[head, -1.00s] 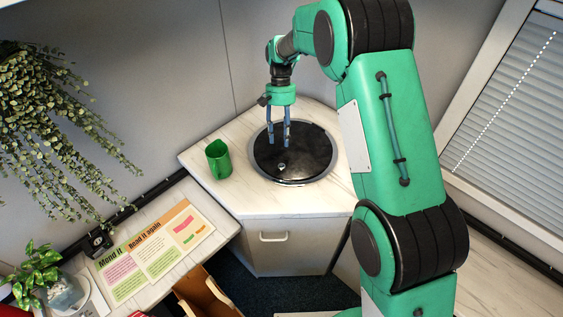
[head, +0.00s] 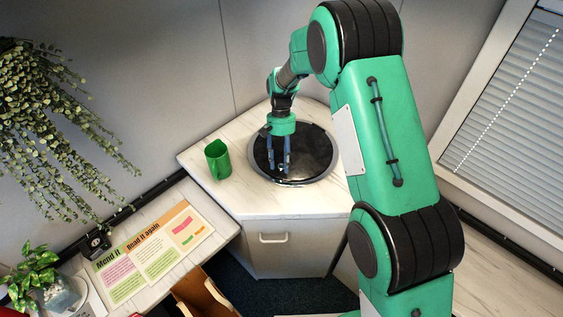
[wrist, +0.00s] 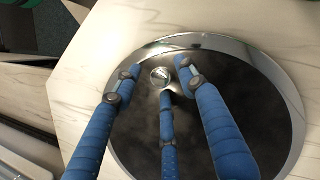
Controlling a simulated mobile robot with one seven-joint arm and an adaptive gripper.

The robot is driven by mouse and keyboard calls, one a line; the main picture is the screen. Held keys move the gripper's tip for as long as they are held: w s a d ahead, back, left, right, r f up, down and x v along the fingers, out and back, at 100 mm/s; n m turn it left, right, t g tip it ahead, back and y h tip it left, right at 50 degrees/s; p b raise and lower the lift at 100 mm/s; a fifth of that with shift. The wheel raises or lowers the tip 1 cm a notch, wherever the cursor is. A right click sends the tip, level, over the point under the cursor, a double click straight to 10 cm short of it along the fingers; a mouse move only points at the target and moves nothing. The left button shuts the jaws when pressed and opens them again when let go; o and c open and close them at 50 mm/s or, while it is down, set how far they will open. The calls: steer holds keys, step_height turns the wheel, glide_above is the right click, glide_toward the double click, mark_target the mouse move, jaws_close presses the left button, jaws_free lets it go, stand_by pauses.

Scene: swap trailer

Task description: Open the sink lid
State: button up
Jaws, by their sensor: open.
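The sink lid (head: 310,148) is a round, dark, glossy disc in a silver rim, lying flat and closed in the corner counter. A small round silver knob sits near its front edge and shows clearly in the wrist view (wrist: 160,76). My gripper (head: 279,170) points down over the front part of the lid, with its blue fingers open. In the wrist view the fingertips (wrist: 158,78) stand around the knob, two on its sides and one below it in the picture. I cannot tell whether any finger touches the knob or lid.
A hanging plant (head: 55,120) is at the far left. A printed board (head: 153,252) lies on the lower surface at left. Walls close in the counter behind.

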steer(key=shift+c, duration=0.5)
jaws_close()
steer(key=shift+r, duration=0.1)
